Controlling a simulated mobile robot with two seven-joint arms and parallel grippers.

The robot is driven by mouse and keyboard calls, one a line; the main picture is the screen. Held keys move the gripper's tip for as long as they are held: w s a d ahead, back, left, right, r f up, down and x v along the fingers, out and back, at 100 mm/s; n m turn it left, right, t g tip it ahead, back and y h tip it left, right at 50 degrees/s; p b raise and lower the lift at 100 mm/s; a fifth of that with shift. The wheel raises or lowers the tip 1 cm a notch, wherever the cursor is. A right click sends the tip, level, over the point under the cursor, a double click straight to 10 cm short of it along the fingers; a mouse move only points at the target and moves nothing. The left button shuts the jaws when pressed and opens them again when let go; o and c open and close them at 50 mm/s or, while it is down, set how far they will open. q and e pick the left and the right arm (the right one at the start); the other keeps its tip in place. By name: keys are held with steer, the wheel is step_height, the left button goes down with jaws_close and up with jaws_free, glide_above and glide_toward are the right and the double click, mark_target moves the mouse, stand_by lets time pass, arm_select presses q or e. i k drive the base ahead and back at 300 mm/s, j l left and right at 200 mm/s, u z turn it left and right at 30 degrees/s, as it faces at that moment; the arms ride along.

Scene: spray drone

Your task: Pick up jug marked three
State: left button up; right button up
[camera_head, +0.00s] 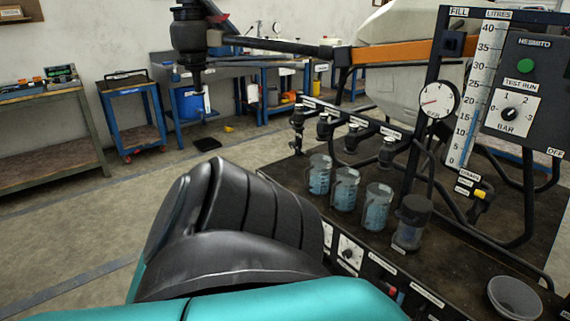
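Three clear jugs with blue markings stand in a row on the dark bench top: a far-left jug (319,176), a middle jug (345,190) and a nearer jug (377,208). Their numbers are too small to read, so I cannot tell which is marked three. A darker, dark-topped container (411,224) stands at the near end of the row. My own dark and teal arm fills the lower left foreground, to the left of the jugs, and hides part of the bench's left side. Neither gripper shows.
Black nozzles (387,152) hang behind the jugs. A round gauge (436,99), a litre scale (478,95) and a control box (522,95) rise at the right. An empty bowl (514,298) sits at the near right. Bare bench top lies right of the row.

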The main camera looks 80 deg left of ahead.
mark_target(319, 164)
steer(key=u, duration=2.35)
